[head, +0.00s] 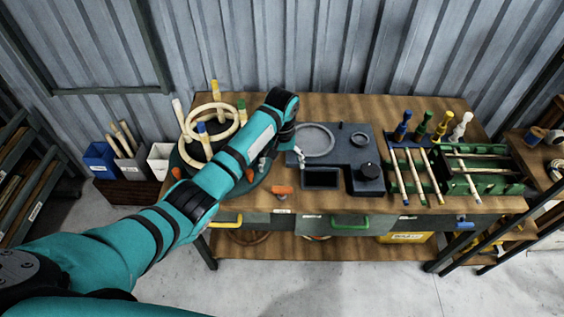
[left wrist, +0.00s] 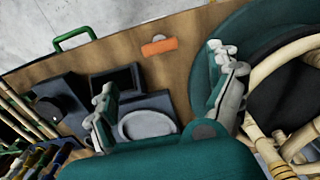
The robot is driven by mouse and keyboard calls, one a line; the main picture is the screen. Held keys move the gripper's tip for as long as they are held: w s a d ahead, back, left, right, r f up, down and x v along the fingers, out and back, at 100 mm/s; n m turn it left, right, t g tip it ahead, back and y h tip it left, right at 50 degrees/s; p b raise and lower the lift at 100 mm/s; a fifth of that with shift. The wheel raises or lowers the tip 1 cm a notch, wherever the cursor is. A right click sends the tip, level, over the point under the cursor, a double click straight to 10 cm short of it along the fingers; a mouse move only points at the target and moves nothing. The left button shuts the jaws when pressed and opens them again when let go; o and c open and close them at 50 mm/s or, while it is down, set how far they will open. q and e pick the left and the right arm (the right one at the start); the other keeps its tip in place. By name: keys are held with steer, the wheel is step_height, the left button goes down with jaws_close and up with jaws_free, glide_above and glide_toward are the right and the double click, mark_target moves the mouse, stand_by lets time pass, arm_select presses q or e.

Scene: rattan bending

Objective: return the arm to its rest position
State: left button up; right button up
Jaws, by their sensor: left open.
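My teal left arm reaches from the lower left over the wooden workbench (head: 300,200). My left gripper (head: 299,155) hangs over the middle of the bench, beside the round recess of the dark grey fixture (head: 345,150). In the left wrist view the two pale fingers of the left gripper (left wrist: 166,92) are spread wide with nothing between them. The fixture (left wrist: 70,90) lies beyond one finger and the green round base (left wrist: 205,85) beyond the other. My right gripper is in neither view.
A rattan ring (head: 205,122) stands among coloured-tip posts on the round base, partly behind my arm. An orange object (head: 282,190) lies near the front edge. A green rack (head: 470,175) with rods stands at right. Bins (head: 100,160) are at left; a corrugated wall is behind.

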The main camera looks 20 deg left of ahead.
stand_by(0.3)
arm_select(q)
steer(key=s+d+f+m+t+h, duration=0.1)
steer(key=s+f+m, duration=0.15)
steer(key=s, duration=0.45)
steer(key=s+d+f+m, duration=0.1)
steer(key=s+f, duration=0.3)
steer(key=s, duration=0.3)
steer(key=s+a+r+m+t, duration=0.1)
steer(key=s+a+r, duration=0.2)
steer(key=s, duration=0.7)
steer(key=s+a+r+m+t, duration=0.15)
steer(key=s+r, duration=0.25)
steer(key=s, duration=0.5)
step_height(320, 180, down, 30)
steer(key=s+g+b, duration=0.1)
steer(key=b, duration=0.4)
steer(key=s+a+f+b, duration=0.2)
steer(key=s+f, duration=0.6)
steer(key=f, duration=0.3)
steer(key=s+a+f+g+y+b, duration=0.1)
steer(key=s+f+b, duration=0.1)
steer(key=s+f, duration=0.7)
steer(key=shift+s+a+f, duration=0.25)
steer(key=shift+a+f, duration=0.1)
steer(key=shift+f, duration=0.55)
